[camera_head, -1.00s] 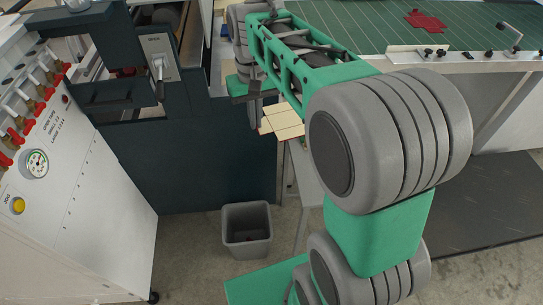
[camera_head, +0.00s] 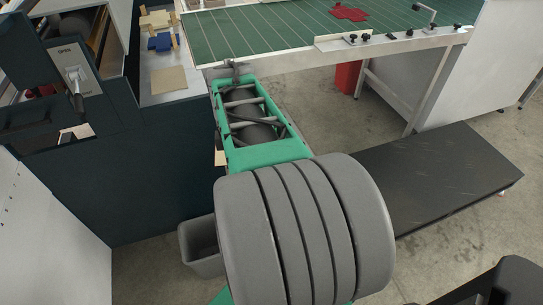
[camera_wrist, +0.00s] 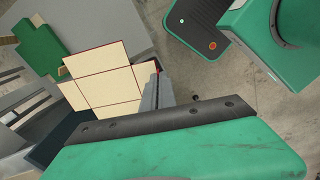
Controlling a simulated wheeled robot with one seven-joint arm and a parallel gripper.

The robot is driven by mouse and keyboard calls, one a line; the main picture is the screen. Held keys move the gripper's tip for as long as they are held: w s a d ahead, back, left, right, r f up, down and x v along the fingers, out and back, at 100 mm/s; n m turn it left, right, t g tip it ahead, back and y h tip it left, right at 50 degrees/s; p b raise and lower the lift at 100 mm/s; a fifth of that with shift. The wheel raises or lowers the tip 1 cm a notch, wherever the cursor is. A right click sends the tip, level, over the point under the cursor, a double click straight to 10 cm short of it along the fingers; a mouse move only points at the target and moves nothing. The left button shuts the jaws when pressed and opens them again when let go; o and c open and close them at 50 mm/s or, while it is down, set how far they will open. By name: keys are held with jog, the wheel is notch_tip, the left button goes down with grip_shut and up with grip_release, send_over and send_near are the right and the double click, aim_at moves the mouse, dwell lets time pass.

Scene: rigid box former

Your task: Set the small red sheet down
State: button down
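A cross-shaped sheet (camera_wrist: 105,78) with a cream face, fold lines and thin red edges hangs at my gripper (camera_wrist: 156,85) in the wrist view. The fingers look shut on its right-hand edge, and the sheet is clear above the floor. Its other face is hidden. In the head view my gripper (camera_head: 234,70) is seen mostly from behind, and only a cream sliver (camera_head: 220,158) shows beside my arm. Another red cross-shaped sheet (camera_head: 348,13) lies flat on the green striped table (camera_head: 265,32).
A pale side table (camera_head: 190,85) holds a tan sheet (camera_head: 168,80) and a blue piece (camera_head: 160,41). A dark machine (camera_head: 120,185) stands left. A grey bin (camera_head: 203,262) is partly behind my arm. Clamps line the green table's front edge.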

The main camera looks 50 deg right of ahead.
jog(key=s+d+f+n, duration=0.2)
jog(key=s+f+n, duration=0.1)
jog(key=s+f, duration=0.15)
jog(key=d+f, duration=0.2)
jog(key=d, duration=0.2)
jog(key=d+f, duration=0.3)
jog(key=d, duration=0.1)
jog(key=d+f, duration=0.2)
jog(key=d, duration=0.3)
jog(key=shift+s+f+b, duration=0.1)
jog(key=shift+f+b, duration=0.2)
jog(key=shift+f, duration=0.1)
jog(key=shift+d+f, duration=0.5)
jog(key=shift+f, duration=1.6)
jog(key=shift+f, duration=0.2)
jog(key=c, duration=1.7)
grip_release()
